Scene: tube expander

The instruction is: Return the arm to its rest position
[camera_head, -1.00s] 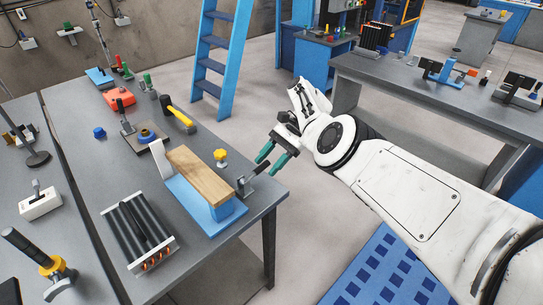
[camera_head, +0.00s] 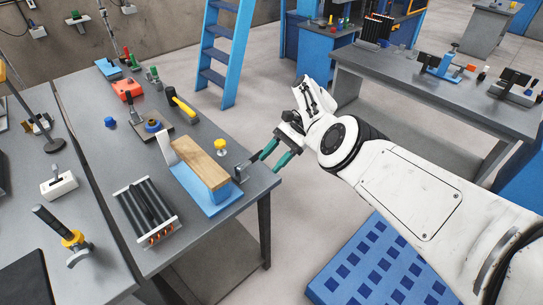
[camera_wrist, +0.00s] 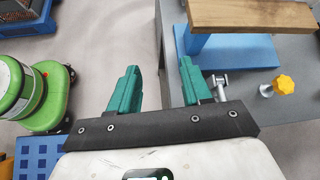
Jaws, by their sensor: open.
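My gripper (camera_head: 277,155) has two teal fingers. It is open and empty, just off the right edge of the grey workbench (camera_head: 225,128). In the wrist view my gripper (camera_wrist: 158,88) shows its fingers spread wide with nothing between them. My white arm (camera_head: 410,185) stretches from the lower right toward the bench. The wooden block on its blue stand (camera_head: 212,203) sits on the bench to the left of the fingers. The stand also shows at the top right of the wrist view (camera_wrist: 235,50).
A yellow knob (camera_head: 220,145) and a black-tubed heater unit (camera_head: 146,212) stand on the bench. A blue ladder (camera_head: 215,62) and a second bench (camera_head: 430,95) stand farther back.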

